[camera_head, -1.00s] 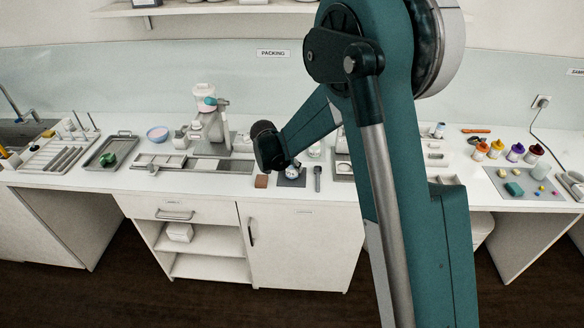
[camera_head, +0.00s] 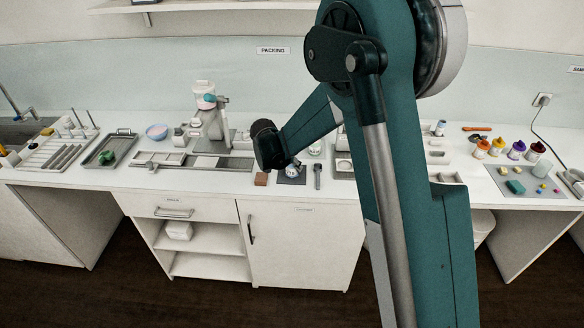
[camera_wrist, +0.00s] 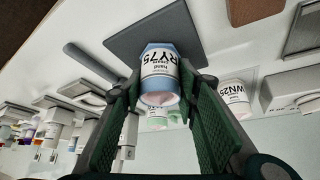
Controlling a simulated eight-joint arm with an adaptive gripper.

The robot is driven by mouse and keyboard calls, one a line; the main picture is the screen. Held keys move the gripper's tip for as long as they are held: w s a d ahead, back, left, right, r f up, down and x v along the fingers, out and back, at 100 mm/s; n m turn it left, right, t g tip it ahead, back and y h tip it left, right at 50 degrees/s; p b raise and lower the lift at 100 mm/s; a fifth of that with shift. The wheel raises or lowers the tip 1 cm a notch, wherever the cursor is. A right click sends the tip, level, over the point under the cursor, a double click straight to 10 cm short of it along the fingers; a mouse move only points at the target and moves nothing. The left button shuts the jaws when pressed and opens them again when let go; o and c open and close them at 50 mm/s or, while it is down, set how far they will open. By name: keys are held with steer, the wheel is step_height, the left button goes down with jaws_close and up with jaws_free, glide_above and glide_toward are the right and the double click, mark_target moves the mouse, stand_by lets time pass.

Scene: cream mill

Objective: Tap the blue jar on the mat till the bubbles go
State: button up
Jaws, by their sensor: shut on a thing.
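The blue jar (camera_wrist: 158,88), with a white label reading RY75, is between the green fingers of my gripper (camera_wrist: 158,82) in the wrist view. The gripper is shut on it. The jar's pale pinkish top faces the lower part of that view; I cannot make out bubbles there. The jar's far end is over the dark grey mat (camera_wrist: 130,38); I cannot tell whether it touches. In the head view, the mat (camera_head: 290,181) lies near the counter's front edge, with the jar (camera_head: 292,171) small and partly hidden at my gripper.
A brown block (camera_head: 261,179) lies left of the mat, and a dark grey tool (camera_head: 317,176) lies right of it. Another jar, labelled WN25 (camera_wrist: 234,98), stands close by. A rail device (camera_head: 205,162) stands further left. Colored jars (camera_head: 497,147) stand far right.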

steer(key=shift+r+p, duration=0.7)
steer(key=shift+r, duration=0.6)
steer(key=shift+c, duration=0.5)
steer(key=shift+f, duration=0.1)
step_height(320, 180, down, 3)
steer(key=shift+b, duration=1.1)
steer(key=shift+r, duration=0.2)
steer(key=shift+c, duration=0.3)
steer(key=o, duration=1.2)
steer(key=shift+r+p, duration=1.1)
steer(key=shift+r, duration=1.9)
